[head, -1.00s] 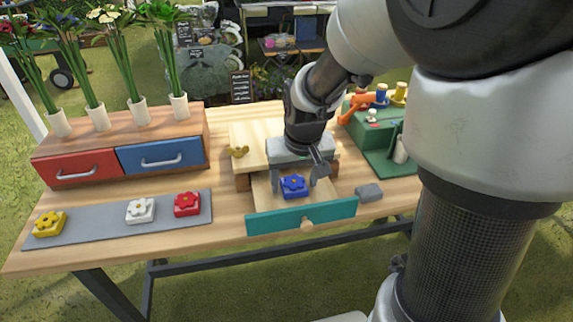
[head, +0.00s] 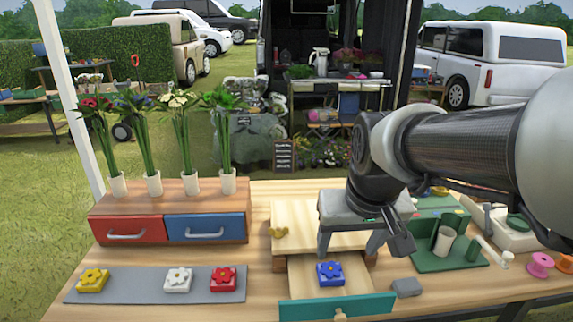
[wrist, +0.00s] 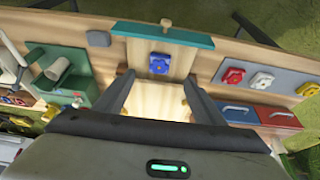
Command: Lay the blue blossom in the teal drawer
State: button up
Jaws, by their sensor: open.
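The blue blossom (head: 330,273) is a blue block with a flower shape and a yellow centre. It lies inside the open teal-fronted drawer (head: 338,307), on the pale drawer floor. The blossom also shows in the wrist view (wrist: 159,63), with the teal drawer front (wrist: 165,41) beyond it. My gripper (head: 349,245) is open and empty, raised behind and above the blossom, over the wooden cabinet top. In the wrist view its two fingers (wrist: 158,80) stand wide apart and short of the blossom, not touching it.
A grey mat (head: 204,287) at left holds yellow, white and red blossoms. Behind it is a cabinet with red (head: 128,230) and blue (head: 206,228) drawers topped by vases. A small grey block (head: 407,287) lies right of the drawer; a green tool holder (head: 455,257) stands further right.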

jog(key=s+r+t, duration=0.1)
jog(key=s+r, duration=0.1)
jog(key=s, duration=0.7)
jog(key=shift+s, duration=0.15)
jog(key=shift+r, duration=0.15)
jog(key=shift+c, duration=0.4)
